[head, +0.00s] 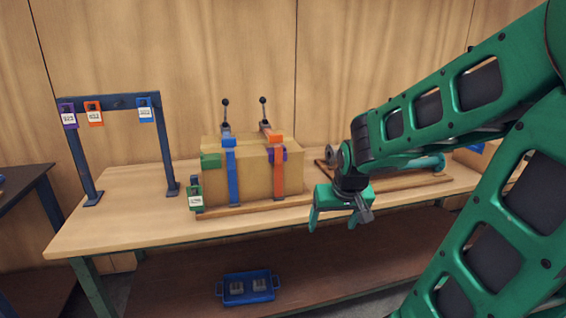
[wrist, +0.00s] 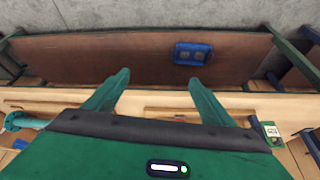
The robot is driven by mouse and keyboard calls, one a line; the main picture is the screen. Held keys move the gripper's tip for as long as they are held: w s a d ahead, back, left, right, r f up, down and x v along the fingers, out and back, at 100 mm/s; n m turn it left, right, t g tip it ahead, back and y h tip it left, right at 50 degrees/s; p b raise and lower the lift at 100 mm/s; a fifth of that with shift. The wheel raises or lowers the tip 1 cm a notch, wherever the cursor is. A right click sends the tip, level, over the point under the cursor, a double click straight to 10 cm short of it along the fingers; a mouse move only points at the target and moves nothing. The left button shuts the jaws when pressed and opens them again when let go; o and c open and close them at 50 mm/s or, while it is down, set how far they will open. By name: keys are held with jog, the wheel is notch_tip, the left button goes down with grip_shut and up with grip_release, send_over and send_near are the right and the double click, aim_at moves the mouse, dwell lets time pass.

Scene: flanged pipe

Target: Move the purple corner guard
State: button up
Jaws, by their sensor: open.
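The purple corner guard (head: 285,154) sits at the upper front edge of the cardboard box (head: 257,178), partly behind the orange strap (head: 279,175). My gripper (head: 340,220) is open and empty, pointing down in front of the bench, to the right of the box and below the guard in the picture. In the wrist view my gripper's two green fingers (wrist: 158,78) are spread with nothing between them. The guard and box do not show in the wrist view.
A blue strap (head: 231,175) and a green guard (head: 210,160) are also on the box. A rack (head: 110,101) holds purple, orange and blue tags. A blue tray (head: 248,287) is on the lower shelf; a pipe (head: 425,164) lies right.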

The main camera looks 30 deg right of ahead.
jog(key=w+r+t+h, duration=0.1)
jog(key=w+t, duration=0.3)
jog(key=w, duration=0.5)
jog(key=w+d+r+n+t+h, duration=0.1)
jog(key=w+r+t, duration=0.2)
jog(key=w, duration=0.6)
jog(key=w+d+r+t+h, duration=0.1)
jog(key=w+r+t, duration=0.2)
jog(key=w+t, duration=0.3)
jog(key=shift+w+n, duration=0.4)
jog(key=shift+w, duration=1.25)
